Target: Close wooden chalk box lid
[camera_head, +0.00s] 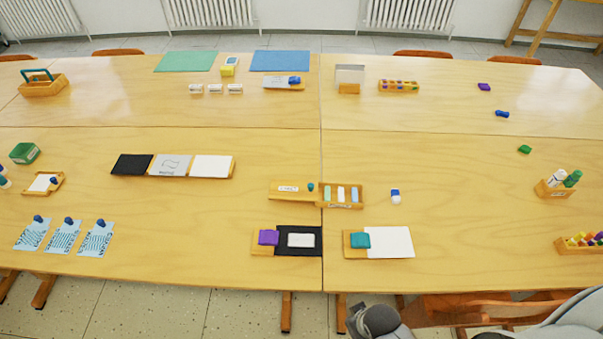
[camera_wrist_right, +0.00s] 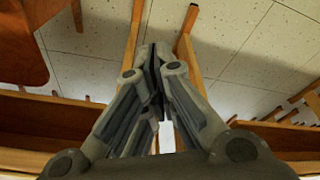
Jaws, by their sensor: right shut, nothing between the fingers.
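The wooden chalk box (camera_head: 340,205) sits near the middle of the table in the head view, with several pale chalk sticks standing in its slots. Its lid (camera_head: 287,198), a flat wooden panel with a white label and a small teal knob, lies open to the left of the box, next to it. The chalk is uncovered. My right gripper (camera_wrist_right: 156,52) is shut and empty in the right wrist view, with floor and wooden legs behind it. It is away from the box. My left gripper is not in view.
In front of the box lie a black-and-purple eraser set (camera_head: 298,255) and a white panel with a teal block (camera_head: 392,243). A blue-and-white eraser (camera_head: 395,196) is just right of the box. A wooden chair (camera_head: 455,308) stands at the near edge.

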